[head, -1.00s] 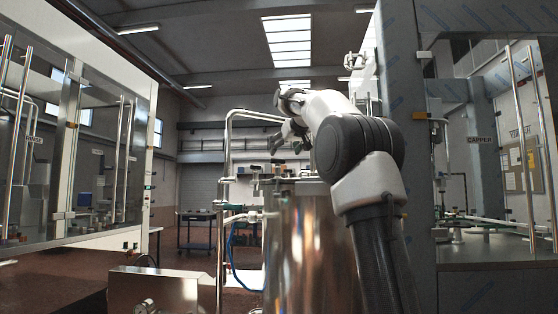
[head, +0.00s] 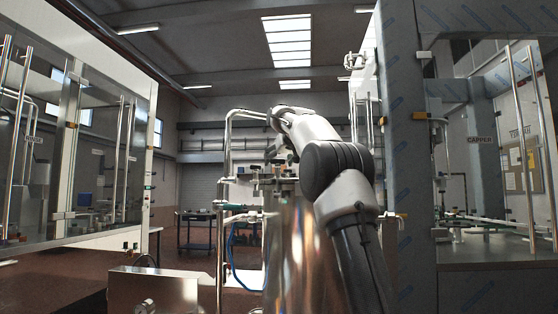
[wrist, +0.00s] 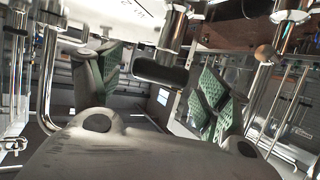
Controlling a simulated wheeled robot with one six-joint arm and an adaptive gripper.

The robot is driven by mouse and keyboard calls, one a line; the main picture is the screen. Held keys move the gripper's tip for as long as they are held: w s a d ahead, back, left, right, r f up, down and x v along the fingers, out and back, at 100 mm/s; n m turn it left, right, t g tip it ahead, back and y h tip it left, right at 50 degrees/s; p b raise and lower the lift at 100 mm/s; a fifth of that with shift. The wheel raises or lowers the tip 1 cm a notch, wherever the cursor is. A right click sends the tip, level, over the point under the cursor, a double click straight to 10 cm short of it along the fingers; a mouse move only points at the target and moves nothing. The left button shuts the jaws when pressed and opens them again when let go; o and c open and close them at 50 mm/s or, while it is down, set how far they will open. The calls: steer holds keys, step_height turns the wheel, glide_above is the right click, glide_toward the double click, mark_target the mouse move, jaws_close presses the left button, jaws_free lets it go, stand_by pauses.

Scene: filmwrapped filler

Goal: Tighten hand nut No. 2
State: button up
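In the wrist view a black rounded knob (wrist: 160,73) on a shiny metal stem shows between the two fingers; it looks like a hand nut, but I cannot read a number for it. My gripper (wrist: 160,88) is open, its green ribbed pads apart on either side, with a visible gap to the knob. In the head view my gripper (head: 274,156) is small, over the top of the steel vessel (head: 298,245), among fittings too small to tell apart. My arm hides part of the vessel and its lid.
A bent steel pipe (head: 228,150) rises left of the vessel, with a blue hose (head: 234,262) below. Glazed machine cabinets stand at left (head: 75,150) and right (head: 480,150). A blue trolley (head: 195,230) stands behind.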

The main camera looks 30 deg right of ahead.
steer(key=c, duration=0.9)
steer(key=shift+a+m+h, duration=0.1)
steer(key=shift+m+h, duration=0.2)
steer(key=shift+h, duration=0.1)
steer(key=m+h, duration=0.1)
steer(key=m+g+h, duration=0.1)
steer(key=h, duration=0.1)
steer(key=m+h, duration=0.1)
steer(key=shift+w+a+m+g, duration=0.15)
steer(key=shift+a+m+g, duration=0.15)
steer(key=shift+m+g, duration=0.1)
steer(key=shift+w+m+g+h, duration=0.1)
steer(key=shift+m+g+h, duration=0.9)
steer(key=shift+m+h, duration=0.6)
steer(key=o, duration=1)
